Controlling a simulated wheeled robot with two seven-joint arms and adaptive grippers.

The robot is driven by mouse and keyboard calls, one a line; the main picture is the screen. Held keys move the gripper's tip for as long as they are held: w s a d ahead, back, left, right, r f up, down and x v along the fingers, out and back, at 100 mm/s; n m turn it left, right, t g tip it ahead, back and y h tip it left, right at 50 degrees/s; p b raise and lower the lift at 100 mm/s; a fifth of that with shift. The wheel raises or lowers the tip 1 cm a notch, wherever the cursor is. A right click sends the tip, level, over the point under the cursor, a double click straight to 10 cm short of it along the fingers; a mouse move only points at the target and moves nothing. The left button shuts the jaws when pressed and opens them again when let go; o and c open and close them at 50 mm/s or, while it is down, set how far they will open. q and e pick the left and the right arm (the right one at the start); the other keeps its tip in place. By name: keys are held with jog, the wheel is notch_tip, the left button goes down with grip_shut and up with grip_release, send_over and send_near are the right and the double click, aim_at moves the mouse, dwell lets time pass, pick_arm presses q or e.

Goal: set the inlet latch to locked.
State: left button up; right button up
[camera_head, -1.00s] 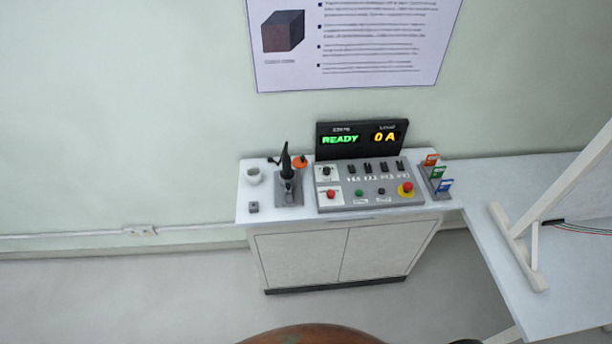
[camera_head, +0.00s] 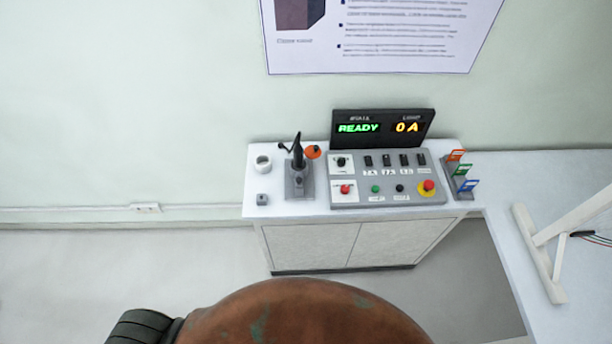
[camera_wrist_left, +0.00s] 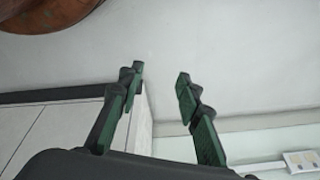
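I cannot make out which part is the inlet latch; no part is readably marked so. A grey control panel (camera_head: 388,178) on a white cabinet carries a rotary knob (camera_head: 341,162), several black switches, a red button (camera_head: 345,189) and a red knob on yellow (camera_head: 427,187). Left of it stands a black lever (camera_head: 298,152) on a grey base (camera_head: 299,183). The display (camera_head: 381,130) behind reads READY and 0 A. My left gripper (camera_wrist_left: 160,75) is open and empty in the left wrist view, apart from the cabinet side (camera_wrist_left: 60,130). My right gripper is not in view.
A white cup (camera_head: 263,163) and small grey block (camera_head: 262,198) stand left of the lever. A white table (camera_head: 560,190) with a white frame (camera_head: 560,240) adjoins right. Floor left of the cabinet is clear.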

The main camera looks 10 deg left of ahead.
aim_at(299, 179)
pick_arm(q)
jog(key=w+a+r+t+y+p, duration=0.15)
jog(key=w+r+t, duration=0.25)
jog(key=w+r, duration=1.7)
jog(key=w+a+r+n+t+y, duration=0.1)
jog(key=w+r+t, duration=0.15)
jog(key=r, duration=1.15)
jog(key=w+a+r+n+t, duration=0.1)
jog(key=w+r+n+t, duration=0.15)
jog(key=r, duration=1.25)
jog(key=w+d+r+m+t+h, duration=0.1)
jog(key=w+d, duration=0.1)
jog(key=w, duration=0.1)
jog(key=w+d+r+m+t+h, duration=0.1)
jog(key=w+d+r+t+h, duration=0.1)
jog(key=w+d, duration=0.1)
jog(key=w+d+r+m+t+h, duration=0.1)
jog(key=w+d+r, duration=0.1)
jog(key=w, duration=0.1)
jog(key=shift+w+d+m+p, duration=0.15)
jog(key=shift+w+m+p, duration=0.05)
jog(key=shift+m+p, duration=0.15)
jog(key=d+m+h, duration=0.5)
jog(key=d+h, duration=0.3)
jog(key=d, duration=0.3)
jog(key=x, duration=0.7)
jog(key=shift+w+r, duration=0.15)
jog(key=shift+w, duration=0.3)
